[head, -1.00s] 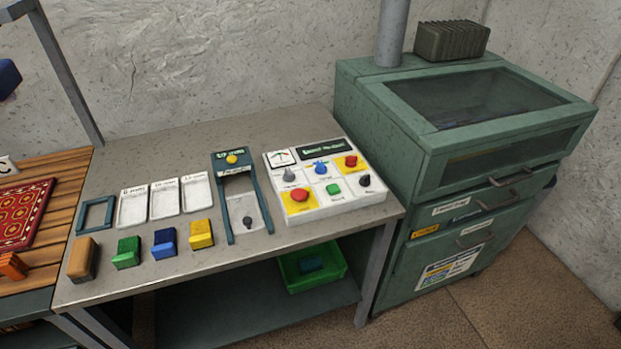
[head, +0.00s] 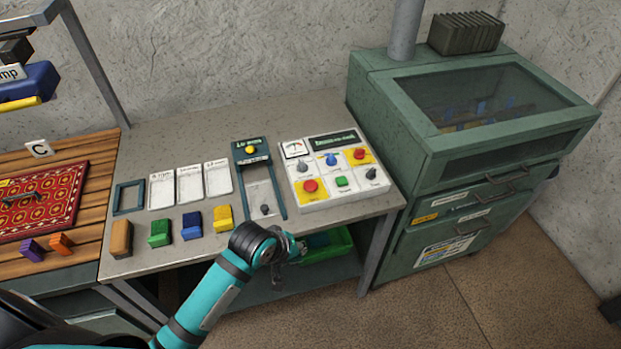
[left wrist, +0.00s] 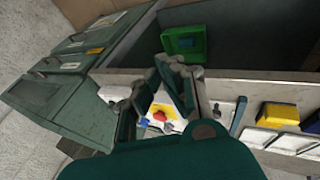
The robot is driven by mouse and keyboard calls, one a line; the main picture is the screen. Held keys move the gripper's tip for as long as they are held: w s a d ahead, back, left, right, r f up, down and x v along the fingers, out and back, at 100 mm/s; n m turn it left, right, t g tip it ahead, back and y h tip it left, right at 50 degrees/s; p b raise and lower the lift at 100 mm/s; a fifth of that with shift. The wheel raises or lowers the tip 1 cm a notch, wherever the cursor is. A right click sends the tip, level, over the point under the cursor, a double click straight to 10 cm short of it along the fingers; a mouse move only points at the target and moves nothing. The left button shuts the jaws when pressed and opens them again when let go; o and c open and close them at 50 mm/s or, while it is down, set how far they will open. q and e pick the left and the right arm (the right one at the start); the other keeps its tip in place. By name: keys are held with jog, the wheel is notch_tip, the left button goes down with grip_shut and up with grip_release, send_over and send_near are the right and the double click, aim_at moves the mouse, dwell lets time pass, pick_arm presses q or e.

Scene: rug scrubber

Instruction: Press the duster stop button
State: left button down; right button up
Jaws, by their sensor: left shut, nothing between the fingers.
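The white control panel (head: 335,196) lies on the metal bench. It carries two red buttons on yellow squares: a front-left one (head: 310,186) and a back-right one (head: 358,154). Their labels are too small to read, so I cannot tell which is the duster stop. A green button (head: 342,181), a blue knob (head: 331,159) and dark knobs are beside them. My left gripper (head: 297,249) is shut and empty by the bench's front edge, below the panel in the picture. In the left wrist view its fingers (left wrist: 172,70) partly hide the panel; a red button (left wrist: 159,116) shows between them.
A green cabinet (head: 408,142) with a glass lid stands right of the bench. A gauge stand (head: 265,185), white trays and several coloured blocks (head: 191,226) sit left of the panel. A green bin (head: 335,245) is on the lower shelf. A patterned rug (head: 70,205) lies far left.

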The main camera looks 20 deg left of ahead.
pick_arm(q)
jog(key=w+r+n+t, duration=0.1)
jog(key=w+r+n, duration=0.1)
jog(key=w+n, duration=0.35)
jog(key=w+r+n+t, duration=0.1)
jog(key=w+r+n, duration=0.15)
jog(key=w, duration=0.65)
notch_tip(320, 180, up, 3)
jog(key=n+t, duration=0.1)
jog(key=n, duration=0.6)
send_over(312, 186)
jog(key=shift+w+r+n+h, duration=0.1)
jog(key=shift+r+n+h, duration=0.25)
jog(key=shift+n+h, duration=0.05)
jog(key=shift+f, duration=0.15)
notch_tip(312, 186, down, 6)
jog(key=b, duration=0.8)
jog(key=shift+f, duration=0.6)
jog(key=shift+f+b, duration=0.35)
jog(key=shift+f, duration=0.3)
